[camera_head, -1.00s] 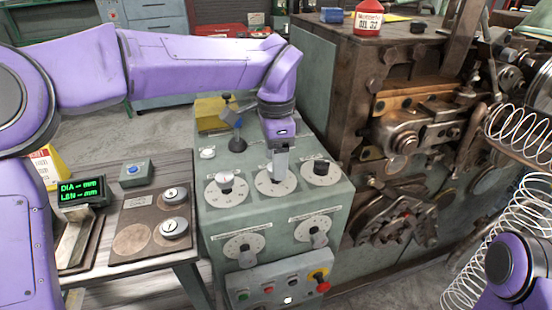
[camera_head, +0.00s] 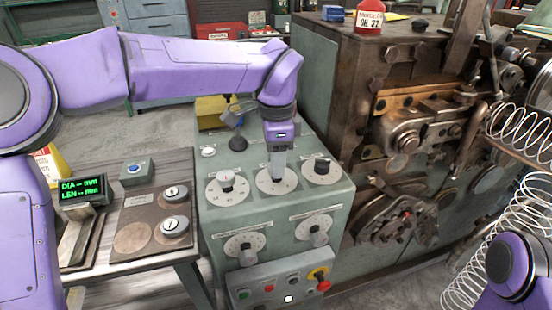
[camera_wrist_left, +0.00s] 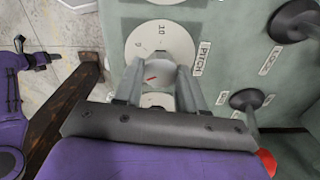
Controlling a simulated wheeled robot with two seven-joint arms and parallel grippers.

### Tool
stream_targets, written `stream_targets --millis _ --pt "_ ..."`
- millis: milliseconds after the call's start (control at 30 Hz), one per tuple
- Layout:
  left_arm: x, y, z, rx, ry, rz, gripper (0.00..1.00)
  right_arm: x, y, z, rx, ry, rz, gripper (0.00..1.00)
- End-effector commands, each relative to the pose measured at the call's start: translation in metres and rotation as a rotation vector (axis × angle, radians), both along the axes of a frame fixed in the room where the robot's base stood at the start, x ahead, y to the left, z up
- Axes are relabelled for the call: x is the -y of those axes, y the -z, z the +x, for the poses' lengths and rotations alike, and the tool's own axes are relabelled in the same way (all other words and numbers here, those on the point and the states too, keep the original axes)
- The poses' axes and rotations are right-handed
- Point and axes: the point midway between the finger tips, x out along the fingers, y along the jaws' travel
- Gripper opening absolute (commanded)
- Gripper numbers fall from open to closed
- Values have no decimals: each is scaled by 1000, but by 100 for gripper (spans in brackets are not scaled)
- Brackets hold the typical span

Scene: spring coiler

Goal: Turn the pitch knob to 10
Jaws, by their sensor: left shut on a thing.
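My left gripper (camera_head: 278,178) points down onto the middle dial on top of the green machine cabinet. In the left wrist view its two fingers (camera_wrist_left: 160,85) are shut on the pale round pitch knob (camera_wrist_left: 158,73), one on each side. A short red mark shows on the knob; I cannot tell which number it points to. The white pitch dial (camera_wrist_left: 150,38) shows "10" at its far edge and "5" at left, with the label PITCH (camera_wrist_left: 203,57) at right. In the head view the dial (camera_head: 290,184) is partly hidden by the gripper. My right gripper is out of view.
Two dials sit on the sloped front above a button panel (camera_head: 280,285). A green display (camera_head: 82,189) stands on the left table. Spring-coiling machinery is at right.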

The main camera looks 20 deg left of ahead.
Motion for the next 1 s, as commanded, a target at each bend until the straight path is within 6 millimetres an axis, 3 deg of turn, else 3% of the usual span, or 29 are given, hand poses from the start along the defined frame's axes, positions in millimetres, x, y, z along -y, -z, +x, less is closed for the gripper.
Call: stream_targets --millis 500,1000 --pt "0 2 -1 -5 425 -3 9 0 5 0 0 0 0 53" --pt "1 1 -1 -7 903 -2 9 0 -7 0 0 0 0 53"
